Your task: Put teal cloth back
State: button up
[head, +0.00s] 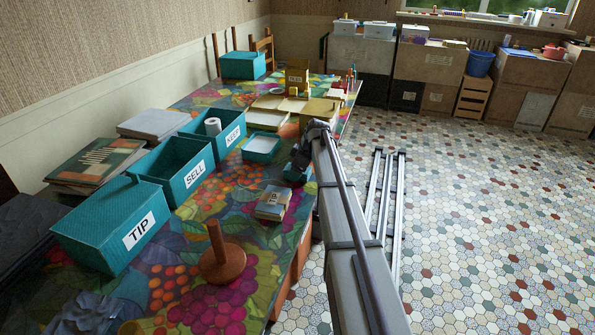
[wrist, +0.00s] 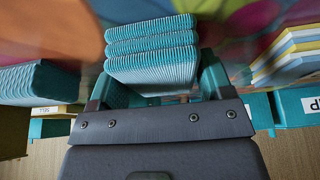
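The teal cloth (wrist: 152,48), a thick ribbed stack of folds, sits between the two fingers of my gripper (wrist: 158,85) in the wrist view. The fingers press against its left and right sides, so my gripper is shut on it. In the head view my gripper (head: 299,165) is over the right side of the patterned table, just right of a shallow teal tray (head: 262,147).
A brown stand (head: 222,262) is in front, and a small bundle (head: 273,203) lies near the right edge. Yellow boards (head: 305,108) lie farther back.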

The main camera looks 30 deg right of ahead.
jog(key=shift+o, duration=1.1)
jog(key=shift+a, duration=0.1)
jog(key=shift+r+p, duration=0.3)
jog(key=shift+p, duration=0.05)
jog(key=p+v, duration=1.1)
jog(key=v, duration=0.1)
jog(key=s+a+m, duration=0.1)
jog(key=s+a, duration=0.4)
jog(key=s+a+f+m+g, duration=0.1)
jog(key=s+a+m, duration=0.1)
jog(key=s+a, duration=0.3)
jog(key=s+a+m+g+h, duration=0.1)
jog(key=s+a, duration=0.4)
jog(key=a, duration=0.2)
jog(key=shift+a+f, duration=0.2)
jog(key=s+a+r+m+h+p, duration=0.1)
jog(key=s+a+m, duration=0.1)
jog(key=s+a, duration=0.2)
jog(key=s+a+r+m+g+h+p, duration=0.1)
jog(key=s+a+r+m+p, duration=0.1)
jog(key=s, duration=0.8)
jog(key=shift+a+r+m+p, duration=0.3)
jog(key=shift+a+m, duration=0.4)
jog(key=shift+a, duration=0.4)
